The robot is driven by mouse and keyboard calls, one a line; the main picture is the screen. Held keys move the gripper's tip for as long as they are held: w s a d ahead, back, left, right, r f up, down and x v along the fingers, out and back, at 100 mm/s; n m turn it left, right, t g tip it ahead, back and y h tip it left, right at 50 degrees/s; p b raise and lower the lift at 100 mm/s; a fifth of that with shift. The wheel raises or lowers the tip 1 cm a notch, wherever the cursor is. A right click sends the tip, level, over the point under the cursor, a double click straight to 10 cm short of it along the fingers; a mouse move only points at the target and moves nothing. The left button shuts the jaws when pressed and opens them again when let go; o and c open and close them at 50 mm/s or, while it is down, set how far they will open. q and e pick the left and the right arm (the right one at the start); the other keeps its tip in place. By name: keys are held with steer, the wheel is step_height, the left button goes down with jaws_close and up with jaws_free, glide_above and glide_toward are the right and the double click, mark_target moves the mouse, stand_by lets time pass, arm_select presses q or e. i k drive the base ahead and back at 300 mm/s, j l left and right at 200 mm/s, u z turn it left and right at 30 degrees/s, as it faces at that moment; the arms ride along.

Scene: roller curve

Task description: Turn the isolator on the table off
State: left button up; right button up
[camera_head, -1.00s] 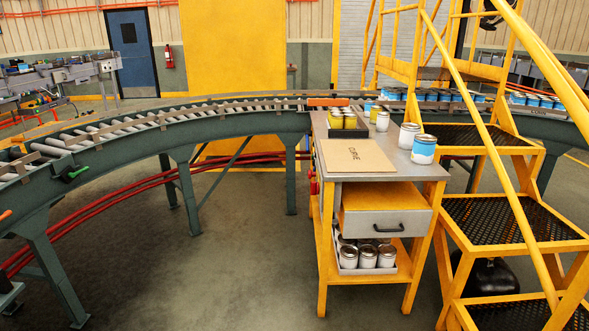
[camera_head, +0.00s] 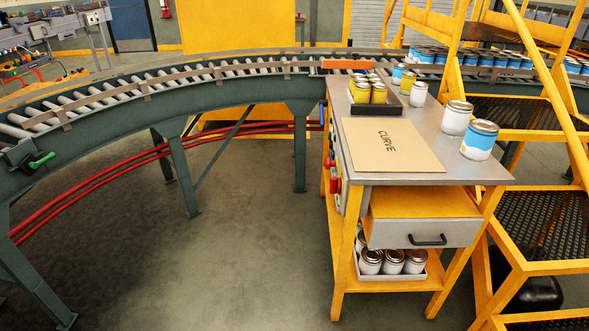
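The table is a yellow-framed cart with a grey metal top (camera_head: 440,130) and a drawer (camera_head: 425,234), right of centre. On its left side, small red and grey parts (camera_head: 333,174) show edge-on; they may belong to the isolator, but I cannot make out a handle or its position. Neither of my grippers is in view.
A brown board marked CURVE (camera_head: 392,146), a dark tray of yellow cans (camera_head: 376,106) and loose cans (camera_head: 480,140) are on the table. The roller conveyor (camera_head: 150,92) curves behind. Yellow steps (camera_head: 540,215) stand close on the right. The floor (camera_head: 235,235) left of the table is clear.

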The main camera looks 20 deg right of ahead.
mark_target(335, 187)
steer(key=i+j, duration=0.15)
steer(key=i, duration=0.35)
steer(key=i+j, duration=0.15)
steer(key=i, duration=0.4)
